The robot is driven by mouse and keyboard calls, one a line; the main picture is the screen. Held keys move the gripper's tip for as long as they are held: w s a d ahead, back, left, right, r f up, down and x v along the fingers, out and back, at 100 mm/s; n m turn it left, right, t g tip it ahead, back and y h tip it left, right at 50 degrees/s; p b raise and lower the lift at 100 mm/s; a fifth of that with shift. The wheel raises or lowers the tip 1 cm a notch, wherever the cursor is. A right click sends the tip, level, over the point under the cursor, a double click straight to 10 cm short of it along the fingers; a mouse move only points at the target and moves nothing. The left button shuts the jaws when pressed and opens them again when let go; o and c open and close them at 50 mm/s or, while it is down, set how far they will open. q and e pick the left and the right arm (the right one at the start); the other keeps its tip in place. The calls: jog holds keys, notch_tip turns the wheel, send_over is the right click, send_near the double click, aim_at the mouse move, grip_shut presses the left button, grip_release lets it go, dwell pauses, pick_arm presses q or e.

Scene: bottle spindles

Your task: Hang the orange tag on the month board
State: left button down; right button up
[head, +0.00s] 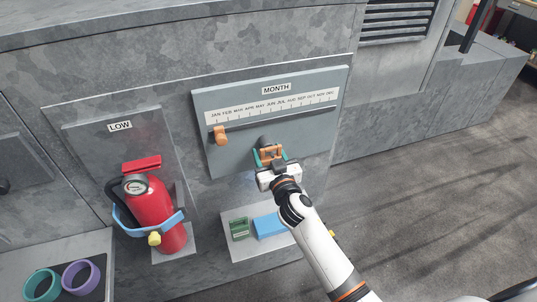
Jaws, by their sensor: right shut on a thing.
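The month board (225,163) is a grey panel on the wall with a MONTH label and a white strip of month names above a dark rail. An orange slider-like piece (221,136) sits at the rail's left end, below the first months. My right gripper (270,156), with teal fingertips, is in front of the board's lower middle. It is shut on an orange piece, which looks like the orange tag (271,153). A dark rounded part (265,141) shows just above it; I cannot tell whether they touch. My left gripper is out of view.
A small ledge (237,248) below the board holds a green block (239,228) and a blue block (268,227). A red fire extinguisher (168,208) with a blue strap stands left of the board. Teal (29,287) and purple (95,277) rings lie at the lower left.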

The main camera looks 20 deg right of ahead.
jog(key=o, duration=1.1)
jog(key=shift+c, duration=0.2)
